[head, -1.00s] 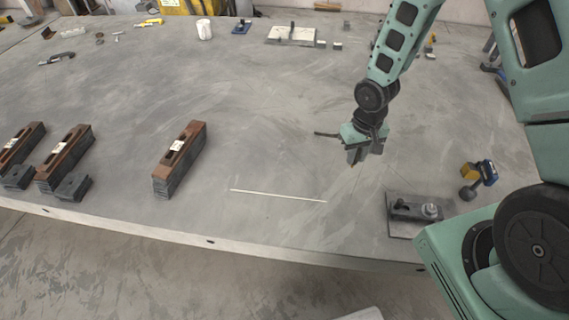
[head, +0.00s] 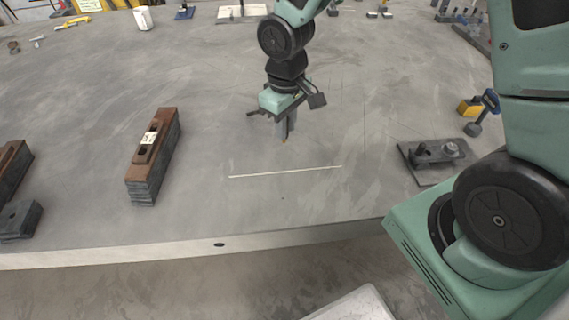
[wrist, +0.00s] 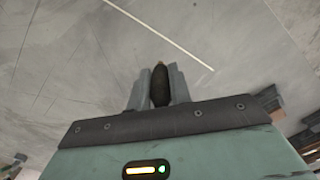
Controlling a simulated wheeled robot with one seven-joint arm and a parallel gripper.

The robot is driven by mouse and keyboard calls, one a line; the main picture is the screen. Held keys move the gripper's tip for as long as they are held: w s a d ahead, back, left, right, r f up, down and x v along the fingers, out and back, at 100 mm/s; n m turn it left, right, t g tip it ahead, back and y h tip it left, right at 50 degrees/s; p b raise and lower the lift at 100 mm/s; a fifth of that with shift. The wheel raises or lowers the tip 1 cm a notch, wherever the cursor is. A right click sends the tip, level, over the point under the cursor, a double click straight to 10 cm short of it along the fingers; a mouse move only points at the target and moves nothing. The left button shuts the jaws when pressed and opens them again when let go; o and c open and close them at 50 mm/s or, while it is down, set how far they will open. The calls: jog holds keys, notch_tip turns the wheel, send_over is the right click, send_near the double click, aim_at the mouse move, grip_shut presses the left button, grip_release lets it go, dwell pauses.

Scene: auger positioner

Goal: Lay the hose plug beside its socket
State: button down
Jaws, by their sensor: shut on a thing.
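My gripper (head: 284,132) is shut on a dark, rounded, elongated piece, which I take as the hose plug (wrist: 160,86). In the wrist view it sits between the two grey fingers of my gripper (wrist: 160,84), its tip pointing away from the palm. In the head view only a small orange-brown tip (head: 284,140) shows below the fingers, above the grey table (head: 350,110). A thin white line (head: 285,172) lies on the table nearer the front edge than my gripper. I cannot make out a socket for certain.
A dark plate with a clamp-like fitting (head: 437,155) lies to the right. A brown-topped stack of blocks (head: 155,155) stands to the left, with more blocks (head: 18,220) beyond. A white cup (head: 143,18) and small tools stand at the back. The table around the white line is clear.

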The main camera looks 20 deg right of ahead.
notch_tip(320, 180, down, 9)
jog(key=shift+f, duration=0.15)
dwell(0.4)
jog(key=shift+f, duration=0.1)
jog(key=c, duration=1.3)
grip_release()
